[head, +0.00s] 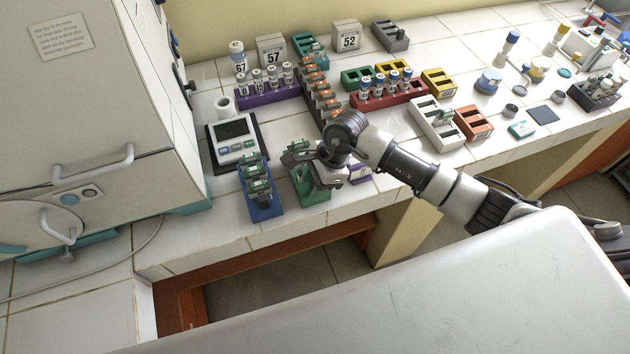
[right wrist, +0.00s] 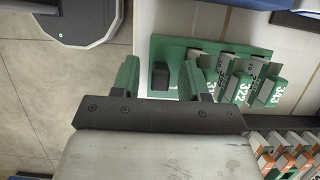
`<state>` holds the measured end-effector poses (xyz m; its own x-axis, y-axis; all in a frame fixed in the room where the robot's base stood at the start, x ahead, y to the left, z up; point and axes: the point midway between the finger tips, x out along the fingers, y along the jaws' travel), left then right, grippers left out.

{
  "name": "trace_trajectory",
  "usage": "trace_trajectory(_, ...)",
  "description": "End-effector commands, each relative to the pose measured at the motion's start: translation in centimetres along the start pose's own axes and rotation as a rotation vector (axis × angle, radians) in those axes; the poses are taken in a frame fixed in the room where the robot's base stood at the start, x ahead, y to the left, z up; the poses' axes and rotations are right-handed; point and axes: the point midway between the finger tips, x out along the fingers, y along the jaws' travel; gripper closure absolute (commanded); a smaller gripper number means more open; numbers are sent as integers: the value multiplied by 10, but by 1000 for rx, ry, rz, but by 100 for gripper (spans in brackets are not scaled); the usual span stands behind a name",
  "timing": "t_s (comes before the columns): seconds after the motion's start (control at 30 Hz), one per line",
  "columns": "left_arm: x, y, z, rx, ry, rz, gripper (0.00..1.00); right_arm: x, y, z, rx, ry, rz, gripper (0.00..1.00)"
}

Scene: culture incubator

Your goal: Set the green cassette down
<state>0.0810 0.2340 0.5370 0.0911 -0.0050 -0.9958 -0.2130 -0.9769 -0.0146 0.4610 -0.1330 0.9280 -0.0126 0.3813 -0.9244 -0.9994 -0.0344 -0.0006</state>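A green rack (head: 312,193) stands near the bench's front edge, partly hidden under my right gripper (head: 325,172). It also shows in the right wrist view (right wrist: 161,50). Several green cassettes (right wrist: 268,92) with grey sides and white numbers sit side by side in it; one reads 343. My right gripper's two green-faced fingers (right wrist: 160,82) are spread apart, with no cassette visible between them. A dark empty slot of the rack shows between the fingers. The cassettes are just right of the right-hand finger. I cannot tell which cassette is the task's. My left gripper is not in view.
A blue rack (head: 264,210) with green cassettes stands left of the green rack. Behind it is a white device (head: 233,150) with a dark top. A long dark rack with orange-marked cassettes (head: 322,100) stands behind my gripper. The bench's front edge is close.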

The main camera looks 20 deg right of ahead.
Motion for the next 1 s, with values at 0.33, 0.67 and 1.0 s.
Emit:
trace_trajectory(0.33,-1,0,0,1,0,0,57,-10,-1,0,-1,0,-5,56)
trace_trajectory(0.67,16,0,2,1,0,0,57,-78,-1,0,-2,1,-6,56)
trace_trajectory(1.0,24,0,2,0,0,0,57,-121,0,1,-1,0,-2,56)
